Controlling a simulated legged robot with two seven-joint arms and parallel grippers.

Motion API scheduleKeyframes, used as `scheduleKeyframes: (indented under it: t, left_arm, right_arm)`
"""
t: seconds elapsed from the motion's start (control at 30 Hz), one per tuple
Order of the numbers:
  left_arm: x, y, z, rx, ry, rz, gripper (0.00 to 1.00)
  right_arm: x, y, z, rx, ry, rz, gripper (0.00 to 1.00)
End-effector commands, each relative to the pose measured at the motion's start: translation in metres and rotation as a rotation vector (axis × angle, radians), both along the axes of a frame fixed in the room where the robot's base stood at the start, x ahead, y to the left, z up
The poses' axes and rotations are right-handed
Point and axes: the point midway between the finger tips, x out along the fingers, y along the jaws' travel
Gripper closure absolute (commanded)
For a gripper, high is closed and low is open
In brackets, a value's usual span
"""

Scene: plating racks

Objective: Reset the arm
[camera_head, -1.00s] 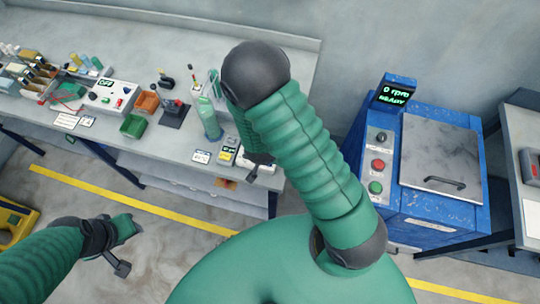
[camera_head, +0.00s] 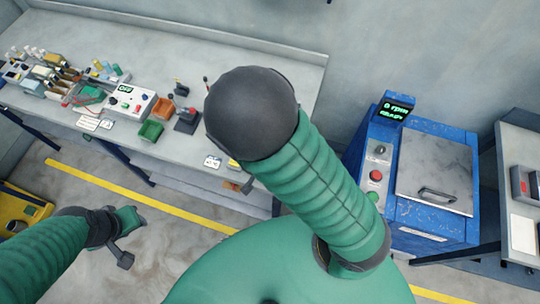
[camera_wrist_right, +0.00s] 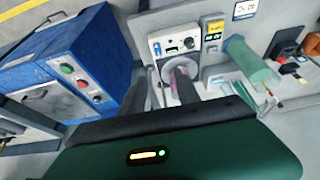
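My right arm (camera_head: 318,185) rises across the middle of the head view, its dark round joint hiding part of the bench. Its gripper is hidden there. In the right wrist view my right gripper (camera_wrist_right: 161,88) has two dark fingers spread apart, with no held object clear between them. They point toward a white control box (camera_wrist_right: 178,42) on the bench; I cannot tell the distance. My left gripper (camera_head: 124,240) is at the lower left of the head view, above the floor and away from the bench. Its finger opening is not clear.
The grey bench (camera_head: 200,50) carries a control box, an orange bin (camera_head: 163,107), a green bin (camera_head: 151,130) and racks. A blue machine (camera_head: 435,225) stands right, beside another table (camera_head: 520,170). A green cylinder (camera_wrist_right: 250,62) shows in the wrist view.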

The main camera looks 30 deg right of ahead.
Motion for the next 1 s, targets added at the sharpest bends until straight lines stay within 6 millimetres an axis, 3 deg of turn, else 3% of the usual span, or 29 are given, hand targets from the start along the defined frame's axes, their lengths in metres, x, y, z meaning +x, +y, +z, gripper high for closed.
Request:
scheduleKeyframes:
  t: [0.53,0.67,0.8,0.9,1.0]
  left_arm:
    - [0.0,0.0,-0.003,0.0,0.001,0.0,0.64]
    - [0.0,0.0,-0.047,0.0,0.0,0.0,0.64]
    - [-0.001,0.0,-0.118,0.0,0.002,0.0,0.64]
    - [-0.001,0.0,-0.155,0.0,0.002,0.0,0.64]
    - [0.0,0.0,-0.175,0.0,0.001,0.0,0.64]
  right_arm:
    - [-0.001,0.003,-0.001,0.009,0.002,0.01,0.62]
    - [0.006,0.025,-0.033,0.115,0.021,0.141,0.62]
    - [0.009,0.046,-0.063,0.226,0.049,0.45,0.62]
    - [0.001,0.037,-0.071,0.197,0.082,0.658,0.62]
    - [-0.008,0.019,-0.072,0.126,0.124,0.793,0.62]
